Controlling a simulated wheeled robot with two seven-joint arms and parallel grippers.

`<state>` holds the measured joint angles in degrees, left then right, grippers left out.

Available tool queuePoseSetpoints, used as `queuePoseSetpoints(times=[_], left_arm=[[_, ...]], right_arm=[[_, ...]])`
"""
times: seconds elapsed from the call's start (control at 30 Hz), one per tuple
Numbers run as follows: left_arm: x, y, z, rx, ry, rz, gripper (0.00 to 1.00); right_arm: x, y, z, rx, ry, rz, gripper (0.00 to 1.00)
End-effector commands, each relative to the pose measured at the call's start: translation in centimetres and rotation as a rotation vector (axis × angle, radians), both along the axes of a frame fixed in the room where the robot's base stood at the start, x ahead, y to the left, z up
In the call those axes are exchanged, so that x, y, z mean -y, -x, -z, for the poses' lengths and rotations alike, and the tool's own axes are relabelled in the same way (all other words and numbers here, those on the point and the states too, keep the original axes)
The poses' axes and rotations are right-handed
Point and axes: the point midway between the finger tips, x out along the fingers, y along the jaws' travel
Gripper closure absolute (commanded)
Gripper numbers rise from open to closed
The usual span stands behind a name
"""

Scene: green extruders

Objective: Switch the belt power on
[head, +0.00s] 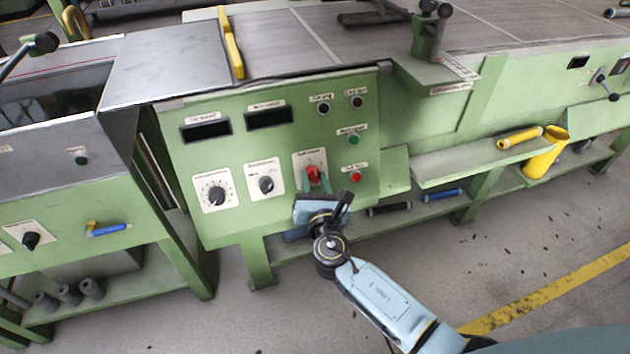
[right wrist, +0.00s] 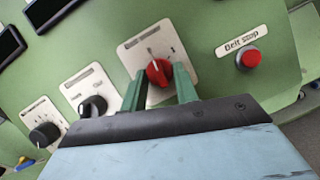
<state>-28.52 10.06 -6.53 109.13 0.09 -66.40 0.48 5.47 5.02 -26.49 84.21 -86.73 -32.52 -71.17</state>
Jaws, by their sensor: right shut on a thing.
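The red rotary switch (head: 313,173) sits on a white plate at the lower right of the green control panel (head: 230,150). My right gripper (head: 315,181) reaches up to it from below. In the right wrist view the two green fingers of the gripper (right wrist: 160,85) are on either side of the red knob (right wrist: 158,71) and shut on it. The knob's white mark points up and slightly left in that view. My left gripper is not in view.
Two black knobs (head: 217,195) (head: 266,184) are left of the red switch. The red belt stop button (right wrist: 250,57) is close on its right, with a green button (head: 353,140) above it. A shelf (head: 475,160) with a yellow roller stands farther right.

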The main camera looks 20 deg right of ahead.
Motion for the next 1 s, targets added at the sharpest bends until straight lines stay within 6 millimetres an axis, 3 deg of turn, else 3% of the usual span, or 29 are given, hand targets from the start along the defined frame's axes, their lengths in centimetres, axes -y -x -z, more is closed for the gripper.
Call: queuePoseSetpoints(times=[0.43, 1.0], left_arm=[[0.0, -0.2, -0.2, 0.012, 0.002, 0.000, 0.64], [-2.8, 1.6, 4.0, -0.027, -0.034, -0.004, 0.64]], right_arm=[[-0.4, 0.0, -0.3, -0.014, -0.356, 0.144, 0.93], [-0.6, -0.1, -0.6, -0.030, -0.783, 0.314, 0.93]])
